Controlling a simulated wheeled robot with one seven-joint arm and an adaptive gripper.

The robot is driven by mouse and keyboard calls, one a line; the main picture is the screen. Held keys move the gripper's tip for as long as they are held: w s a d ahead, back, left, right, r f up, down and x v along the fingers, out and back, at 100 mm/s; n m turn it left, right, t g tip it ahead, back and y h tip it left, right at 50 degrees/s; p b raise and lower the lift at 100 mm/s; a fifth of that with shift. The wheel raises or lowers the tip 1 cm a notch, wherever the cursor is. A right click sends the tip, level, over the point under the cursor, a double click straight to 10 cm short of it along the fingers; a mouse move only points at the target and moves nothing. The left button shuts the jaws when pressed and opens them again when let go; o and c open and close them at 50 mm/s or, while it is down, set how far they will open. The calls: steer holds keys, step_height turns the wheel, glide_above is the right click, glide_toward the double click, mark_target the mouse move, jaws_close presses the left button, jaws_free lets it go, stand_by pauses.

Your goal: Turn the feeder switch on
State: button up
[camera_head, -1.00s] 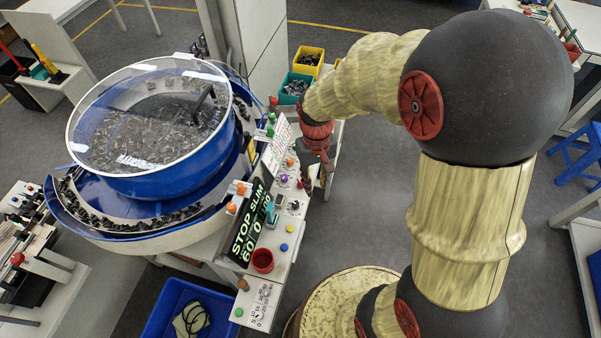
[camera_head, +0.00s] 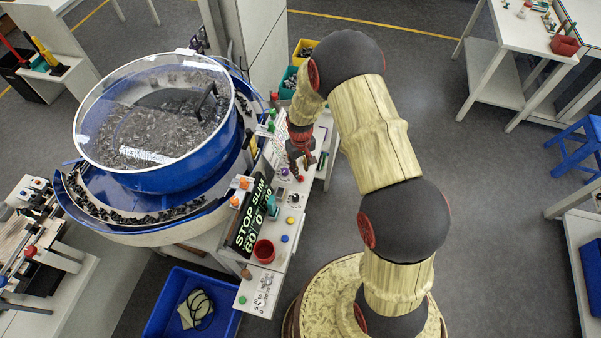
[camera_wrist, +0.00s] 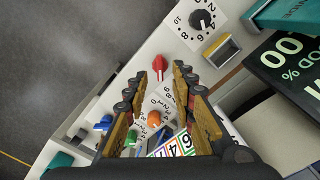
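The control panel (camera_head: 285,215) runs along the right side of the bowl feeder (camera_head: 155,125). I cannot tell for certain which control is the feeder switch. In the wrist view a red pointed knob (camera_wrist: 160,66) shows just beyond and between the fingertips. A black dial (camera_wrist: 203,18) with a number scale and a silver-and-yellow rocker-like part (camera_wrist: 222,50) are up and right of it. My gripper (camera_head: 300,167) is over the panel's far half; in the wrist view its fingers (camera_wrist: 160,78) are apart with nothing held.
A red cup (camera_head: 264,251) stands on the panel's near part. A blue bin (camera_head: 190,305) is on the floor.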

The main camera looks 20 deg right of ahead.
mark_target(301, 178)
steer(key=shift+f, duration=1.9)
steer(key=shift+c, duration=0.4)
jaws_close()
